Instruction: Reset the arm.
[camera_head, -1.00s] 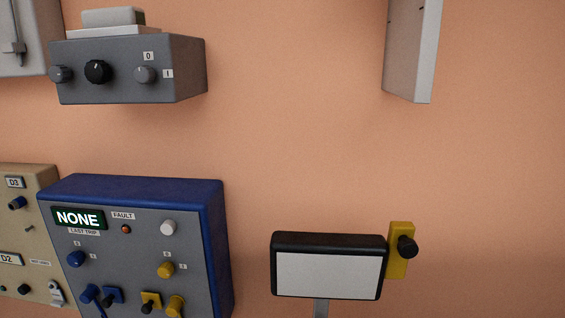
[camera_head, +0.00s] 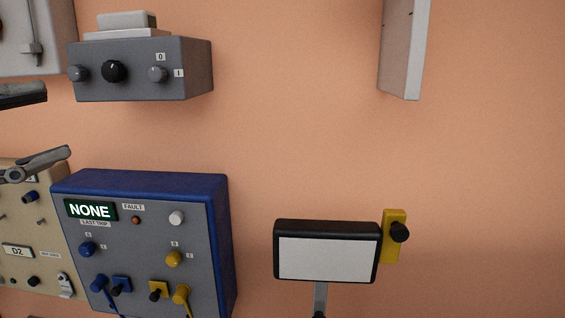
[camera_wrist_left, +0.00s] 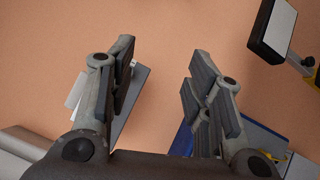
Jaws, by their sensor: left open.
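My left gripper (camera_head: 50,128) comes in at the left edge of the head view, its two fingers apart, one above the other. It is empty and in front of the wall panels. The left wrist view shows both fingers (camera_wrist_left: 160,100) spread, with bare wall between them. A blue box with a grey face (camera_head: 160,235) carries a display reading NONE, a FAULT lamp, and several blue, yellow and white knobs and levers. A grey box (camera_head: 195,70) with a black knob and 0/I labels hangs above it. My right gripper is not in view.
A beige panel (camera_head: 20,225) marked D2 is at lower left. A black-framed white screen (camera_head: 325,257) stands on a post, with a yellow plate and black knob (camera_head: 393,245) beside it. A pale box (camera_head: 402,45) hangs at upper right. The wall between is bare.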

